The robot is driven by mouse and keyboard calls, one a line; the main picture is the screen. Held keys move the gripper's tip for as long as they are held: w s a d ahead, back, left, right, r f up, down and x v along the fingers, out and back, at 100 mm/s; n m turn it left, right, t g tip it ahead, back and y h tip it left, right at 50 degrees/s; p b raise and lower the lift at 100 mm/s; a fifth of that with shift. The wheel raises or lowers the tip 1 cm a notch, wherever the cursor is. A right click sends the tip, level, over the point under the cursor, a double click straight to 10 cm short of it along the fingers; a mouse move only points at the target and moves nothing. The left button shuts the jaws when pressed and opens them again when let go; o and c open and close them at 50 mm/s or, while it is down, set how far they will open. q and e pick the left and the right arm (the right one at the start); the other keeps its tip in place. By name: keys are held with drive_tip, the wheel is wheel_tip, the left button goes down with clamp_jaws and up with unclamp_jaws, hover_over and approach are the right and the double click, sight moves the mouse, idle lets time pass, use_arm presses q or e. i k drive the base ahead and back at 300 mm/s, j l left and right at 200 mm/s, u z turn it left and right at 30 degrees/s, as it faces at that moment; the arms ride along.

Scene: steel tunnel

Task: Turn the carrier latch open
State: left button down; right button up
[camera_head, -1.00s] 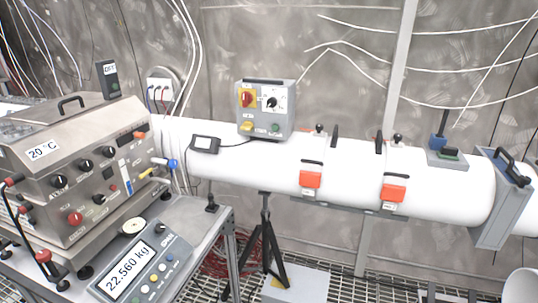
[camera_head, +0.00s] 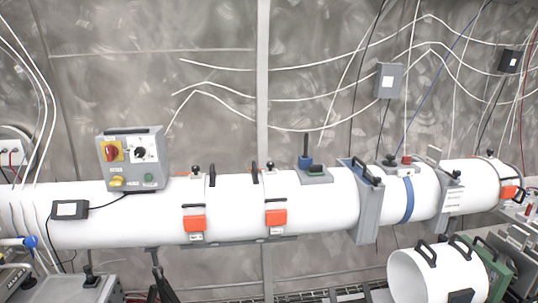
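A long white tube (camera_head: 330,205) runs across the view. An orange latch block (camera_head: 194,223) and a second orange latch block (camera_head: 276,217) sit on its front, each on a grey band with a black knob on top. A smaller orange piece (camera_head: 509,192) is on the tube's far right end. A short white cylinder (camera_head: 420,280) with black handles lies in front at the lower right, cut off by the bottom edge. I cannot tell which of these is the carrier latch or whether it is turned. Neither of my grippers is in view.
A grey control box (camera_head: 132,160) with red, black, yellow and green controls sits on the tube at left. A grey flange (camera_head: 367,215) with a black handle crosses the tube. Green and grey equipment (camera_head: 497,268) stands at lower right. Cables hang on the wall.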

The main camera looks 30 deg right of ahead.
sight(455, 173)
drive_tip(key=z, duration=2.05)
